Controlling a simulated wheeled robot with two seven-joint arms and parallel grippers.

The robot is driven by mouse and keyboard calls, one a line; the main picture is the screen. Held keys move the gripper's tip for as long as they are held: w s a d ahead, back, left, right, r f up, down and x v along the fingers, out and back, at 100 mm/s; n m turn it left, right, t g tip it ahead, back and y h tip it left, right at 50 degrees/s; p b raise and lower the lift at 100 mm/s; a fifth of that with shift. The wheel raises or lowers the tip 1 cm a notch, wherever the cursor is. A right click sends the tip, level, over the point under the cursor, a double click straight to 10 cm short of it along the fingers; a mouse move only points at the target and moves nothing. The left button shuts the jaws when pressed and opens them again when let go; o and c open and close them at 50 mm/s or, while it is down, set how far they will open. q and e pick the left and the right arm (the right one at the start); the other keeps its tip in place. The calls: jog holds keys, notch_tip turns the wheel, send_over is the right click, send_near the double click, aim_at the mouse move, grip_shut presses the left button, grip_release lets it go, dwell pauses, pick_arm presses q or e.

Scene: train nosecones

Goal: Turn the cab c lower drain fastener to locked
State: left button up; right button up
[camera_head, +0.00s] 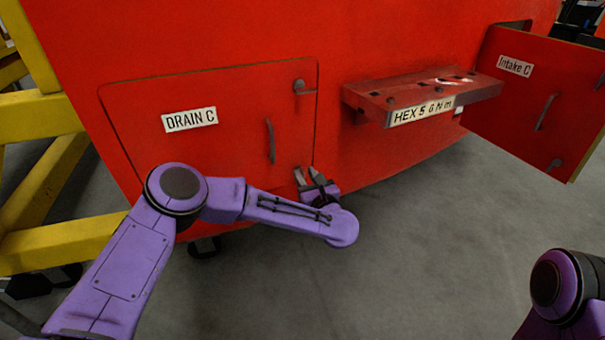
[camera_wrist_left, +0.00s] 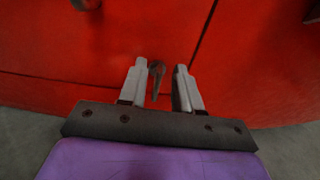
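The red Drain C panel (camera_head: 225,145) is closed flush in the red nosecone side. Its lower fastener (camera_wrist_left: 157,74) is a small dark grey knob with a tab, near the panel's edge seam in the left wrist view. The tab points down in that picture. My left gripper (camera_head: 307,173) is at the panel's lower right corner. In the wrist view its fingers (camera_wrist_left: 160,72) stand apart on either side of the fastener, with gaps visible. The fastener cannot be made out in the head view behind the gripper. My right gripper is out of view.
An upper fastener (camera_head: 300,86) and a handle (camera_head: 270,141) sit on the panel's right side. A red tool shelf (camera_head: 360,98) labelled HEX 5 6 N m juts out to the right. The Intake C door (camera_head: 530,95) stands open. Yellow framing (camera_head: 50,245) is at left.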

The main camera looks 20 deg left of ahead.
pick_arm(q)
jog(key=shift+x, duration=1.4)
grip_shut()
jog(key=shift+d+m, duration=0.1)
jog(key=shift+m, duration=0.2)
jog(key=m, duration=0.3)
jog(key=shift+w+d+m, duration=0.2)
jog(key=shift+d+m, duration=0.1)
jog(key=m, duration=0.4)
jog(key=shift+w+d+f, duration=0.25)
jog(key=shift+d+f, duration=0.05)
jog(key=shift+d, duration=0.05)
jog(key=m, duration=0.5)
jog(key=shift+w+d+f, duration=0.15)
jog(key=shift+d+f, duration=0.05)
jog(key=shift+f, duration=0.15)
jog(key=m, duration=0.2)
jog(key=f+m+p, duration=0.1)
jog(key=m, duration=0.1)
jog(key=shift+m, duration=0.4)
